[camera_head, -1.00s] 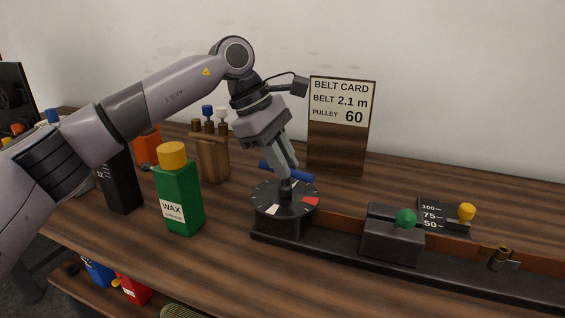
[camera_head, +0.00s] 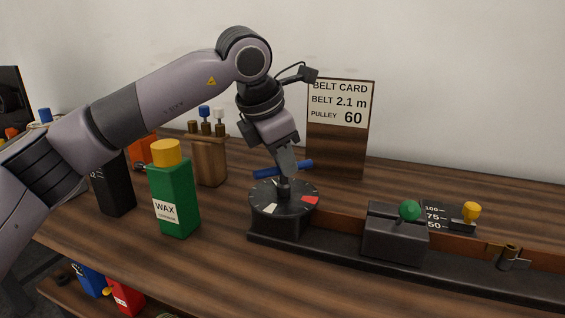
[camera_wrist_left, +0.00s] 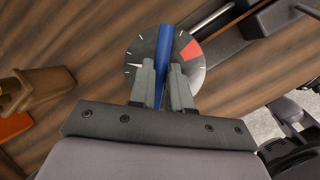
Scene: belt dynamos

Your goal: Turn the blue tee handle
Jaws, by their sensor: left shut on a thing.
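The blue tee handle (camera_head: 302,166) is a bar on a short dark post above a round black dial (camera_head: 265,192) with white marks, a white patch and a red patch. My left gripper (camera_head: 286,170) comes down from above and is shut on the handle's bar, near its middle. In the left wrist view the handle (camera_wrist_left: 164,45) runs lengthwise between the two fingers of my left gripper (camera_wrist_left: 162,72). The red patch on the dial (camera_wrist_left: 139,48) lies to the right of the bar there. My right gripper is not in view.
A green wax bottle (camera_head: 175,195) and a black bottle (camera_head: 113,187) stand left of the dial. A wooden holder (camera_head: 209,160) with pegs is behind it. The belt card (camera_head: 340,105) stands at the back. A grey block with a green knob (camera_head: 409,210) sits to the right.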

